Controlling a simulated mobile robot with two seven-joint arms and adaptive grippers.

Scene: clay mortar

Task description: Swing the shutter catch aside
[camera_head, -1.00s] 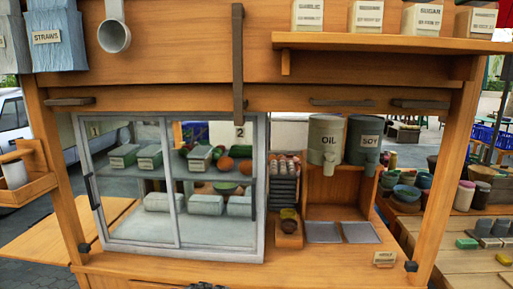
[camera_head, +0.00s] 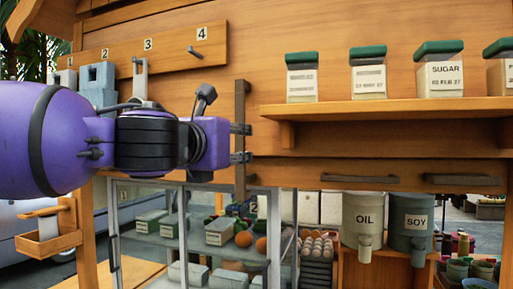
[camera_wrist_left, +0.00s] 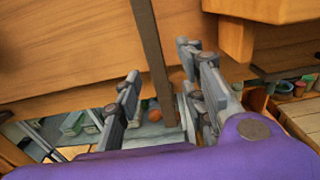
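The shutter catch appears to be the dark upright bar (camera_head: 240,100) on the wooden front panel, hanging vertically across the beam above the glass case. My left gripper (camera_head: 241,143) reaches in from the left at the bar's middle, its grey fingers overlapping the bar. In the left wrist view the bar (camera_wrist_left: 150,45) runs between the two spread fingers of my left gripper (camera_wrist_left: 158,65), with a gap visible on each side. The gripper is open. I cannot tell whether a finger touches the bar. My right gripper is not in view.
A shelf (camera_head: 390,108) with several green-lidded jars juts out to the right of the bar. A numbered peg rail (camera_head: 165,58) is above my left arm. The glass case (camera_head: 190,235) and the OIL (camera_head: 365,222) and SOY (camera_head: 409,225) containers are below.

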